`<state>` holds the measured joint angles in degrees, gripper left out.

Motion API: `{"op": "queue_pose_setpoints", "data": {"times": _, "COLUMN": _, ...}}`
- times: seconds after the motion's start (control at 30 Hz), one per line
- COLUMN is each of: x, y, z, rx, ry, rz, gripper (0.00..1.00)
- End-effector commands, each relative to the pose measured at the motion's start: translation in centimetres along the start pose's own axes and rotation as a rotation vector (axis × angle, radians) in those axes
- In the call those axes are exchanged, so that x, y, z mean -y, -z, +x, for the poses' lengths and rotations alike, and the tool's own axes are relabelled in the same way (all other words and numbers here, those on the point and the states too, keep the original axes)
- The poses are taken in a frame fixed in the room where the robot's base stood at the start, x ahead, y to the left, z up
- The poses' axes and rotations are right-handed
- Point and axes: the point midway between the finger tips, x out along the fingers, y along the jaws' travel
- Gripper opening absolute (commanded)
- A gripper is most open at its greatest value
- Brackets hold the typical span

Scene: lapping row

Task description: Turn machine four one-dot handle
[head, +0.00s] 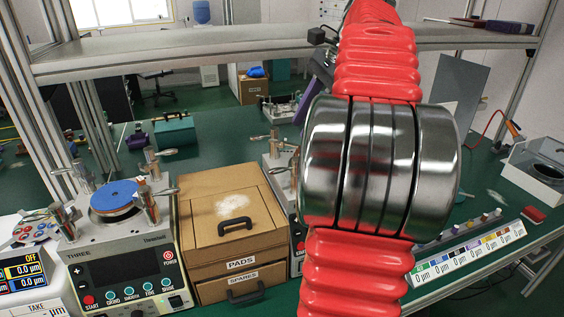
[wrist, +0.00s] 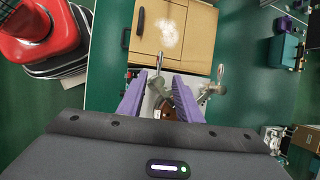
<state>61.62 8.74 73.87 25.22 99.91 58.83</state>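In the wrist view, my gripper (wrist: 160,82) has two purple fingers spread apart, with nothing held between them. Below and between them is a pale machine with a brownish round plate (wrist: 169,112). One metal handle (wrist: 160,63) stands just beyond the fingertips, and another handle (wrist: 216,74) is to their right. I cannot make out dots on either. In the head view, a machine with metal handles (head: 273,136) stands right of the wooden cabinet, mostly hidden behind my red arm; its label is hidden. My gripper is mostly hidden there too, with a purple finger (head: 307,103) showing.
Machine THREE (head: 124,240), with a blue disc (head: 114,194) and upright handles, stands at left. The wooden PADS and SPARES cabinet (head: 232,215) stands between the machines. A strip of coloured labels (head: 468,247) lies at right. A metal shelf rail (head: 180,45) crosses behind.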

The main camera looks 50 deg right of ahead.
Motion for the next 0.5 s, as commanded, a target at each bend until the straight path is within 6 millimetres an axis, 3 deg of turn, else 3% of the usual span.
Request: {"op": "queue_pose_setpoints", "data": {"times": 0.5, "x": -0.1, "y": -0.1, "z": 7.2, "rx": 0.001, "ry": -0.002, "rz": -0.001, "gripper": 0.32}}
